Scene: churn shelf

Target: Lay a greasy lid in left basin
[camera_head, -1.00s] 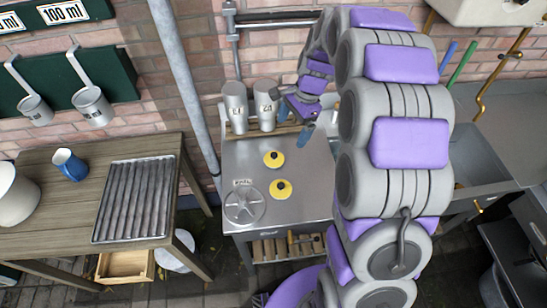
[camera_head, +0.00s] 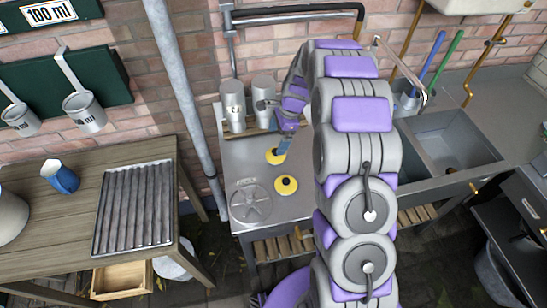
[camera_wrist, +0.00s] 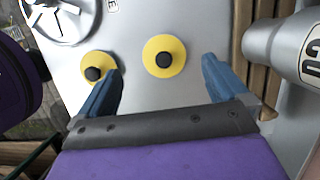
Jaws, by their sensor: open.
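Two yellow lids with black knobs lie on the steel worktop. The far lid (camera_head: 274,156) is nearer the churns, and the near lid (camera_head: 286,184) is closer to the front. In the wrist view the far lid (camera_wrist: 152,47) lies ahead between my fingers, and the near lid (camera_wrist: 88,58) is beyond the left finger. My gripper (camera_head: 283,148) is open and empty, with blue fingers close by the far lid; it shows in the wrist view (camera_wrist: 160,85). The sink (camera_head: 460,140) is at the right; its left part is largely hidden behind my arm.
Two metal churns (camera_head: 233,105) stand on a wooden strip at the worktop's back, close to my gripper. A round metal disc (camera_head: 251,204) lies at the front left. A pipe (camera_head: 185,90) rises beside the worktop. A wooden table (camera_head: 60,190) stands left.

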